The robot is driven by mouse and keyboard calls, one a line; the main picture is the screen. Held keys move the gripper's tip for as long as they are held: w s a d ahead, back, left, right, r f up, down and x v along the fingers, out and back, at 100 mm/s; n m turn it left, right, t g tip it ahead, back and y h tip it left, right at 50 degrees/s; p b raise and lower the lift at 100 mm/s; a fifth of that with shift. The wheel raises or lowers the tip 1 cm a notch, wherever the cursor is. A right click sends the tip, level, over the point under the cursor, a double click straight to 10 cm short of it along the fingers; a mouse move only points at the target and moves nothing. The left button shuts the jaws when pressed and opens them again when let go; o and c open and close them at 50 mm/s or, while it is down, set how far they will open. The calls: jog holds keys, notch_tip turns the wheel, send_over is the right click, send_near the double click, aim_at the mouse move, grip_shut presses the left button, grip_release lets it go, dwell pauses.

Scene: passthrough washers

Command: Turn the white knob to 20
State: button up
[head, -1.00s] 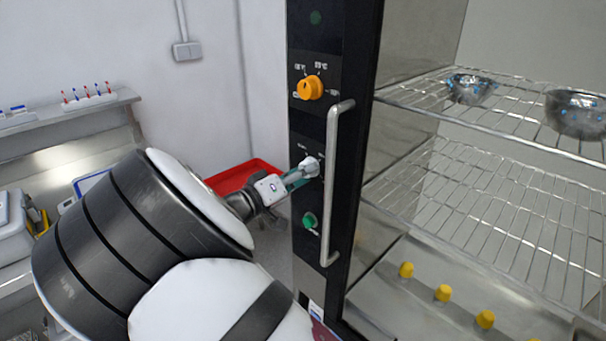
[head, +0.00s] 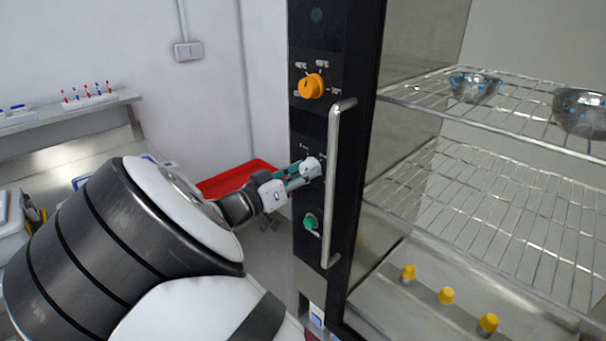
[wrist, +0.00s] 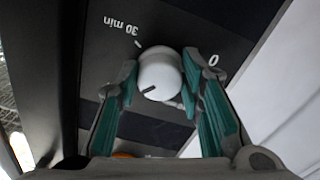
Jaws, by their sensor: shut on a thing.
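The white knob (head: 311,168) sits on the black control panel of the washer, between the orange knob above and the green knob below. In the wrist view the white knob (wrist: 160,76) has a dark pointer line towards its lower left. My gripper (head: 304,172) reaches the knob from the left. In the wrist view its two teal-padded fingers (wrist: 161,84) stand on either side of the knob, closed on it. Other scale marks are hidden or too small to read.
A vertical metal handle (head: 333,185) stands just right of the knob. The orange knob (head: 311,86) is above and the green knob (head: 311,221) below. Wire racks (head: 480,190) with metal bowls (head: 474,87) are at the right. A red tray (head: 238,178) lies behind my gripper.

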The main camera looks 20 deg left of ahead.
jog(key=shift+d, duration=0.1)
jog(key=o, duration=1.1)
jog(key=shift+w, duration=0.1)
jog(key=shift+o, duration=0.2)
jog(key=v, duration=1.2)
